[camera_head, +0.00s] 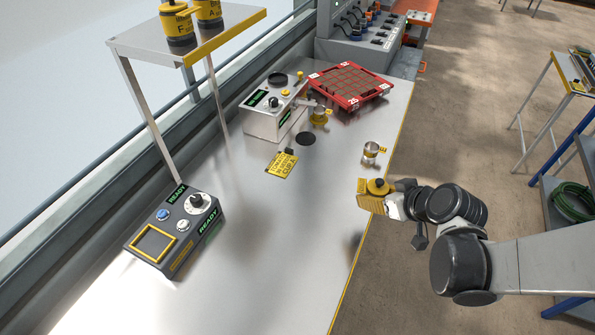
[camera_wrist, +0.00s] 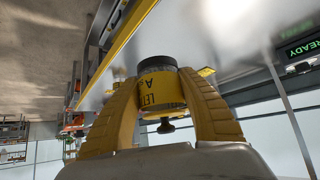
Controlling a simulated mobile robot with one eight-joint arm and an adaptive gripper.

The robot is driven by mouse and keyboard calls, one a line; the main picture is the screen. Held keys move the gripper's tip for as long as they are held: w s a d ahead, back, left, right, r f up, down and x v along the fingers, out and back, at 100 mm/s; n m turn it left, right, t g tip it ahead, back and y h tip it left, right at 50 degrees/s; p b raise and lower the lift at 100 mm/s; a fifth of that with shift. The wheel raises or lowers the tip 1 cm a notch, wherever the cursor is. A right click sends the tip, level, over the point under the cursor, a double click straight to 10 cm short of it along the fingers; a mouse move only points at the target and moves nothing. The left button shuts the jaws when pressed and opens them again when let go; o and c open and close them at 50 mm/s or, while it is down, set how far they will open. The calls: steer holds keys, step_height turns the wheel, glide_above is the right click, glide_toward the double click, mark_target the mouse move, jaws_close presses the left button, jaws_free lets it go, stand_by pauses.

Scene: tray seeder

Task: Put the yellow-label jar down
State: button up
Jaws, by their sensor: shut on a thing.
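The yellow-label jar (camera_wrist: 162,92) is between the two yellow fingers of my gripper in the wrist view. Its dark end is at the top of that picture, and its label lettering reads upside down there. My gripper (camera_wrist: 163,97) is shut on it, one finger on each side. In the head view my gripper (camera_head: 374,195) is at the right edge of the table, and the fingers hide most of the jar. I cannot tell how high the jar is above the table. The white worktable (camera_head: 290,225) has a yellow edge strip on that side.
A small metal cup (camera_head: 371,149) stands just behind my gripper. A yellow card (camera_head: 282,165), a dark disc (camera_head: 306,138), a white device (camera_head: 270,120) and a red tray (camera_head: 345,104) lie farther back. A READY console (camera_head: 175,235) stands left. Two jars (camera_head: 177,25) are on the shelf (camera_head: 150,43). The table's front middle is clear.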

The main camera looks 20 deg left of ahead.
steer(key=s+a+r+n+g+y, duration=0.1)
steer(key=s+a+n+g, duration=0.15)
steer(key=a, duration=0.35)
steer(key=s+a+r+n+g+y, duration=0.1)
steer(key=s+a+n+g, duration=0.1)
steer(key=a+n, duration=0.35)
steer(key=m+b, duration=0.1)
steer(key=b, duration=0.3)
glide_above(276, 197)
steer(key=d, duration=0.3)
steer(key=shift+y, duration=0.3)
steer(key=f, duration=0.4)
steer(key=s+f, duration=0.1)
steer(key=f, duration=0.2)
steer(key=shift+d, duration=0.1)
steer(key=shift+w+f, duration=0.1)
steer(key=shift+f+b, duration=0.85)
steer(key=shift+f, duration=1)
steer(key=shift+f, duration=0.25)
steer(key=o, duration=1.2)
steer(key=shift+r, duration=0.1)
steer(key=shift+r, duration=0.1)
